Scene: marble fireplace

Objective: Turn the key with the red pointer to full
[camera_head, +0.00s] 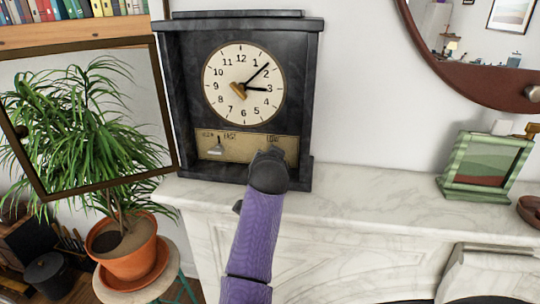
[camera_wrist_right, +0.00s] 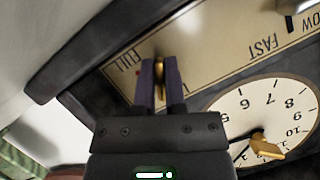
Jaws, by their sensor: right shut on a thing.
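The dark stone clock (camera_head: 312,100) stands on the mantel. Its brass plate (camera_head: 240,146) runs below the white dial (camera_head: 235,70); in the right wrist view the plate (camera_wrist_right: 215,60) reads FULL at one end, with FAST further along. A gold key (camera_wrist_right: 160,70) stands out of the plate near FULL. My right gripper (camera_wrist_right: 159,85) is shut on the key, its purple fingers on either side. A small red spot shows beside one finger; the pointer's exact direction is hidden. In the head view my right gripper (camera_head: 268,165) covers the key. My left gripper is not in view.
A green picture frame (camera_head: 485,165) and a brown bowl (camera_head: 530,210) are on the right of the marble mantel (camera_head: 375,185). A potted plant (camera_head: 125,245) stands left. The mantel between clock and frame is clear.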

